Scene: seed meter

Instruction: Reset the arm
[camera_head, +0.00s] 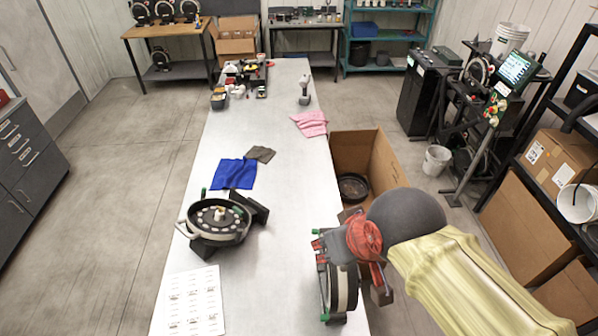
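My arm, in a pale yellow sleeve with a dark grey rounded joint, reaches in from the lower right. Its end is beside a seed meter unit (342,288) with red parts and a pale-rimmed disc, at the table's right edge. My gripper's fingers cannot be made out there, so I cannot tell whether they touch or hold the unit. Another seed meter (216,221), black and round with a pale rim and green knobs, lies on the left side of the white table (265,250).
A printed white sheet (195,302) lies at the near left. Blue (233,174), grey (261,154) and pink (310,123) cloths and a drill (305,91) lie farther back. An open cardboard box (385,164) stands right of the table. Its middle is clear.

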